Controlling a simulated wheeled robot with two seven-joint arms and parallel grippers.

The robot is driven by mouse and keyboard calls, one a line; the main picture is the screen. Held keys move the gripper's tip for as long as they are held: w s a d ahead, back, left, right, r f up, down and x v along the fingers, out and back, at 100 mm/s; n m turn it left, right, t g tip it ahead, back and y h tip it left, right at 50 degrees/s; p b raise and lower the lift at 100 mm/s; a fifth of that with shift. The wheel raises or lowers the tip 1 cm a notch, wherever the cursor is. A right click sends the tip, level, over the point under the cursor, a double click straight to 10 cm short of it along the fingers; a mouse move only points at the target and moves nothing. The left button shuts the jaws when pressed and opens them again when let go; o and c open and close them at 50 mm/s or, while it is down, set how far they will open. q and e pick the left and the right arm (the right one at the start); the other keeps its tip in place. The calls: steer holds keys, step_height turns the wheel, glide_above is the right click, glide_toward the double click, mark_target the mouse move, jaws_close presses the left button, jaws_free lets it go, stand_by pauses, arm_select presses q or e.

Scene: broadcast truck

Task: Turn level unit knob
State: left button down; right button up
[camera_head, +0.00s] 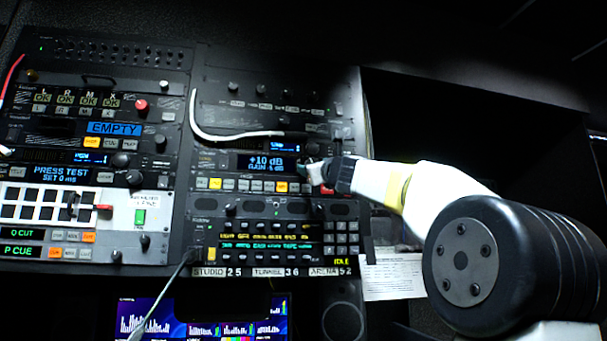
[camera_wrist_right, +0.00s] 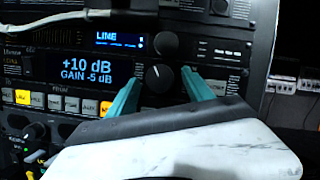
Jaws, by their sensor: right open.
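The level unit (camera_head: 245,162) is in the right rack column; its display reads +10 dB over a GAIN line. The wrist view shows the display (camera_wrist_right: 80,70) reading +10 dB, GAIN -5 dB. Its round black knob (camera_wrist_right: 158,78), with a light pointer mark, is just right of the display. My right gripper (camera_wrist_right: 160,88) is open, with one teal finger on each side of the knob; I cannot tell if they touch it. In the head view my right gripper (camera_head: 315,172) reaches the unit's right end and largely hides the knob. My left gripper is not in view.
A smaller knob (camera_wrist_right: 165,43) sits just above, beside the LINE display (camera_wrist_right: 120,40). Lit buttons (camera_head: 235,185) run under the level unit. A white cable (camera_head: 235,136) loops across the panel above. A keypad unit (camera_head: 270,235) is below, and a paper sheet (camera_head: 393,276) hangs at the right.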

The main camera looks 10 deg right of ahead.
jaws_close()
steer(key=shift+n, duration=0.3)
steer(key=n+g+y, duration=0.1)
steer(key=n, duration=0.3)
steer(key=n+g+y, duration=0.1)
steer(key=n+y, duration=0.1)
steer(key=n, duration=0.3)
steer(key=n+g+y, duration=0.1)
steer(key=n+g, duration=0.1)
steer(key=n, duration=0.3)
steer(key=shift+d+r+y, duration=0.25)
steer(key=shift+d+y, duration=0.1)
steer(key=shift+y, duration=0.05)
steer(key=shift+n, duration=0.3)
